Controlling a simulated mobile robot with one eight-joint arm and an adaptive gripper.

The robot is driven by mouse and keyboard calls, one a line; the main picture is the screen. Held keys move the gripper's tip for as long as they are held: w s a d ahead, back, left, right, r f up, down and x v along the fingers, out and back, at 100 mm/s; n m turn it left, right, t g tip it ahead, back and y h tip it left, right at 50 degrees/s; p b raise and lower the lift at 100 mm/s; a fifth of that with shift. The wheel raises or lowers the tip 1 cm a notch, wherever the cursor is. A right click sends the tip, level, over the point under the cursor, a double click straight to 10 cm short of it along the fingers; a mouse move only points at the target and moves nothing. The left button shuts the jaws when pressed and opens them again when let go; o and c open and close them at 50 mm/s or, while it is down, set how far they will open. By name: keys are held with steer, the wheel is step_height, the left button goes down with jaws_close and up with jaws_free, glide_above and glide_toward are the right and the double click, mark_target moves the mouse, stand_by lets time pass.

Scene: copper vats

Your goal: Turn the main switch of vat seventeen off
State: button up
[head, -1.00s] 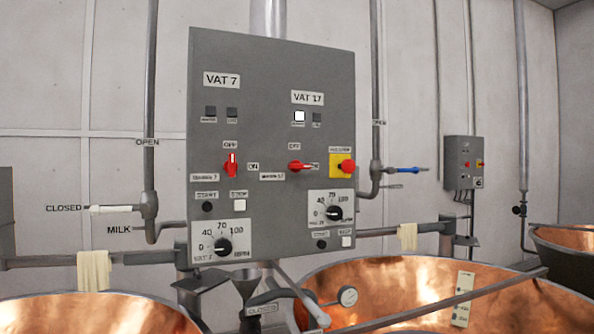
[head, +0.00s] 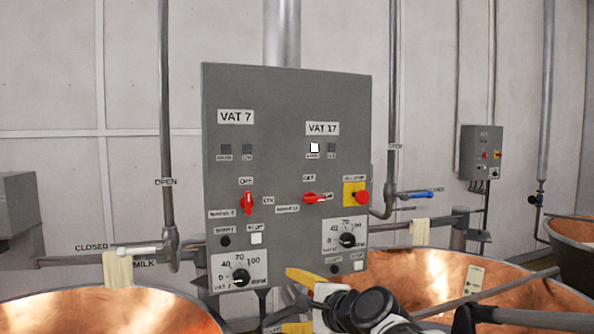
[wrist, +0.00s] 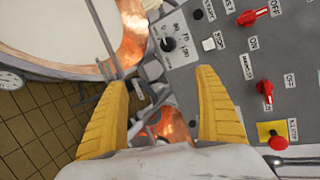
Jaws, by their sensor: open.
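The grey control panel (head: 285,110) carries vat 7's controls on its left and vat 17's on its right. Vat seventeen's main switch (head: 314,198) is a red knob lying sideways, pointing toward its ON label. It also shows in the wrist view (wrist: 264,93), right of the fingers. Vat 17's left indicator (head: 314,147) is lit white; the one beside it is dark. My gripper (head: 289,300) is open and empty near the panel's lower edge, below the switch and apart from it. The wrist view shows both yellow fingers (wrist: 162,76) spread wide.
Vat 7's red switch (head: 247,202) stands upright toward OFF. A red emergency button on a yellow plate (head: 354,188) is close right of vat 17's switch. Dials sit below. Copper vats (head: 110,316) stand at both sides, with pipes and a rail near the panel.

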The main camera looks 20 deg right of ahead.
steer(key=w+d+r+m+t+h+p, duration=0.1)
steer(key=w+d+r+m+p, duration=0.2)
steer(key=w+r+m, duration=0.15)
steer(key=w+d+r+m+t+p, duration=0.1)
steer(key=w+d+r+m+p, duration=0.25)
steer(key=r, duration=0.25)
steer(key=m+t+h+p, duration=0.3)
steer(key=m+p, duration=0.2)
steer(key=m, duration=0.5)
glide_toward(316, 199)
steer(key=w+p, duration=0.1)
steer(key=w, duration=0.4)
steer(key=w+p, duration=0.1)
steer(key=w, duration=0.5)
steer(key=shift+w+a+r, duration=0.1)
steer(key=shift+a+r, duration=0.1)
steer(key=shift+r, duration=0.05)
steer(key=shift+c, duration=0.2)
steer(key=c, duration=1.1)
